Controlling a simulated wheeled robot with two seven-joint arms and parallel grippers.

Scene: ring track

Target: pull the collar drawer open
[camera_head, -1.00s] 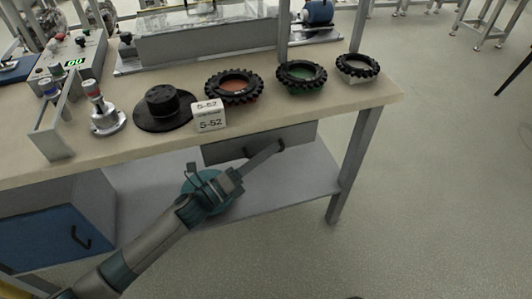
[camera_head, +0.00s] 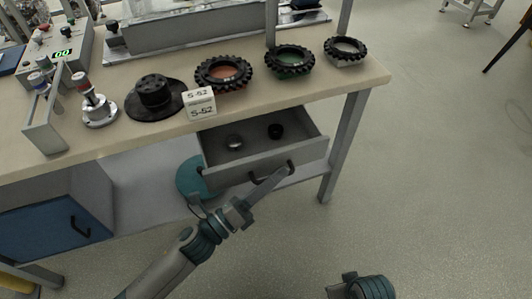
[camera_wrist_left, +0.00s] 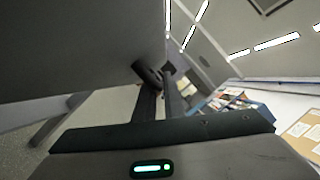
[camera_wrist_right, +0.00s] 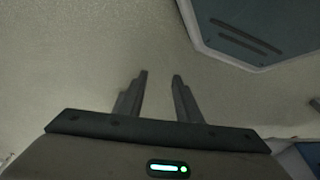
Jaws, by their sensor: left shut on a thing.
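The grey collar drawer (camera_head: 262,164) under the bench top stands open in the head view. A small metal round piece (camera_head: 234,142) and a black round piece (camera_head: 276,131) lie inside it. My left gripper (camera_head: 282,174) is shut on the black drawer handle (camera_head: 292,167) at the drawer's front. In the left wrist view the fingers meet at the handle (camera_wrist_left: 150,73), beside the large grey drawer front (camera_wrist_left: 75,45). My right gripper shows in the right wrist view (camera_wrist_right: 160,80) with its fingers apart and nothing between them, above the floor.
On the bench (camera_head: 345,90) stand toothed black rings (camera_head: 290,61), a black hub (camera_head: 154,95), a white S-52 sign (camera_head: 199,104) and a signal post (camera_head: 97,108). A blue cabinet door (camera_head: 50,225) is at lower left.

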